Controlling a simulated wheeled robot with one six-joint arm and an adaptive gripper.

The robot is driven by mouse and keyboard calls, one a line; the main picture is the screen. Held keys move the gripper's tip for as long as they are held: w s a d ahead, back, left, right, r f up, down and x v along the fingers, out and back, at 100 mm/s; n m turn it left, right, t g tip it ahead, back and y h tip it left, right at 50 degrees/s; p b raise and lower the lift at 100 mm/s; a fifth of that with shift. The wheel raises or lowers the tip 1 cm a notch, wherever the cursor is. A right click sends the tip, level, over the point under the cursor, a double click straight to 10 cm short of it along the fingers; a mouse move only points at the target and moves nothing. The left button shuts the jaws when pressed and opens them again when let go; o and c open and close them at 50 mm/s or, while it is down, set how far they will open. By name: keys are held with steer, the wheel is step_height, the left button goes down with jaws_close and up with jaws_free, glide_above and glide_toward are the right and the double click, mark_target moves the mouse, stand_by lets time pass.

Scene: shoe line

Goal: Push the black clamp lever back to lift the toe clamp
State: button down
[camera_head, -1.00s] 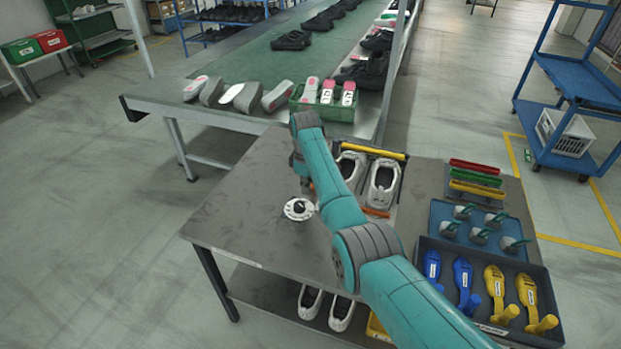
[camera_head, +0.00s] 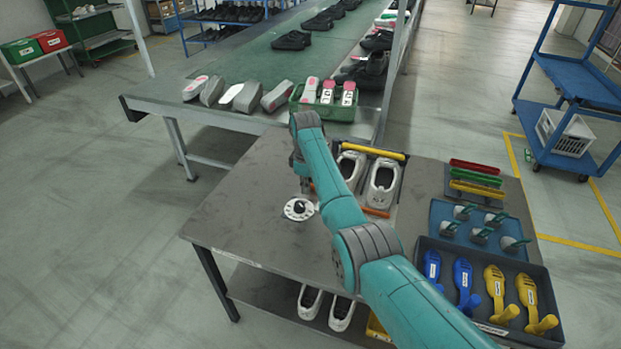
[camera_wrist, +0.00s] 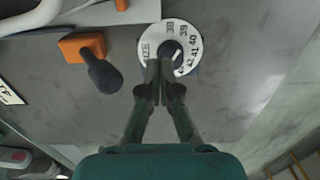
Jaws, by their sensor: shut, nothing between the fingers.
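The black clamp lever (camera_wrist: 104,76) sticks out from an orange block (camera_wrist: 80,46) on the left in the wrist view. My gripper (camera_wrist: 158,66) is shut and empty. Its tips are to the right of the lever, apart from it, in front of a white size dial (camera_wrist: 183,34) with a dark knob. I cannot tell whether the tips touch the knob. The dial (camera_head: 299,208) also shows on the table in the head view, where my arm hides the lever. I cannot make out the toe clamp clearly in either view.
A pair of pale shoes (camera_head: 381,187) stands by a yellow bar (camera_head: 374,151) behind my arm. Trays with blue and yellow tools (camera_head: 497,290) are at the right. The table's left part (camera_head: 236,222) is clear. A conveyor (camera_head: 240,62) runs behind.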

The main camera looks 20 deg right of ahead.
steer(key=shift+w, duration=0.1)
steer(key=shift+w+d, duration=0.75)
steer(key=shift+w, duration=0.3)
steer(key=shift+w+d, duration=0.2)
steer(key=shift+d, duration=0.1)
steer(key=shift+f, duration=0.1)
stand_by(0.5)
steer(key=shift+s+a, duration=0.4)
steer(key=shift+s, duration=0.15)
step_height(320, 180, up, 9)
stand_by(1.1)
stand_by(0.3)
